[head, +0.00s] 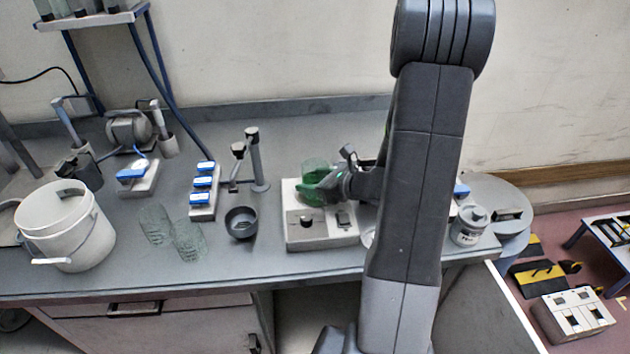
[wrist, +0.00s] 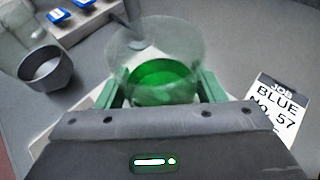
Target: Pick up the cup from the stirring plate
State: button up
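The cup (head: 314,167) is clear and holds green liquid. It stands upright over the pale stirring plate (head: 320,238) in the head view. My gripper (head: 322,187) reaches in from the right at the cup's height. In the wrist view the cup (wrist: 158,50) is between the two green fingers of my gripper (wrist: 160,92), one on each side. The fingers are spread about as wide as the cup. I cannot tell whether they press on it. The cup's base and lower wall are hidden behind my gripper.
A dark bowl (head: 241,222), two clear cups (head: 188,240) and a row of blue-topped blocks (head: 203,186) stand left of the plate. A white bucket (head: 68,227) is farther left. A lidded jar (head: 469,225) stands right. A post stand (head: 257,165) is behind the bowl.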

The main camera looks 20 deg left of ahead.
jog(key=shift+c, duration=1)
jog(key=shift+r, duration=0.1)
